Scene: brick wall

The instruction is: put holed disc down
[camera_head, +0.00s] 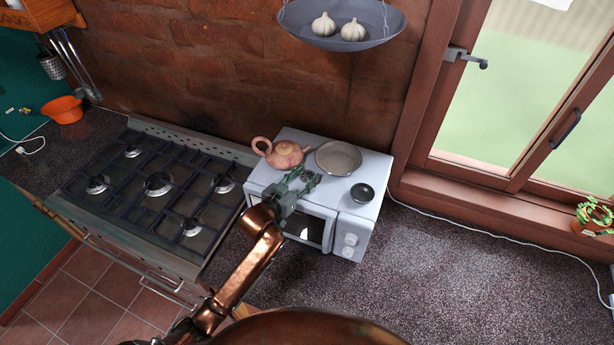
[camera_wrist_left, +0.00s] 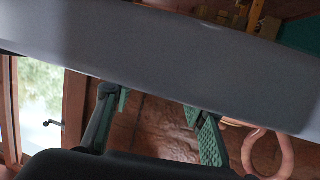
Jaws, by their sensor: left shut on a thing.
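My left gripper (camera_head: 308,179) is low over the front left of the white microwave's (camera_head: 382,172) top, close to the teapot. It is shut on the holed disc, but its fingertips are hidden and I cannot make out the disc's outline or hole. In the left wrist view, a broad smooth grey surface (camera_wrist_left: 190,62) crosses in front of the fingers (camera_wrist_left: 158,118) and covers their tips. I cannot tell whether this surface is the disc. My right gripper is not in view.
A pink teapot (camera_head: 284,155) stands just behind the gripper. A round grey dish (camera_head: 338,158) lies to its right, and a small dark bowl (camera_head: 362,193) is near the front right. A hanging pan (camera_head: 340,40) holds garlic above. Speckled counter (camera_head: 450,265) is clear at right.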

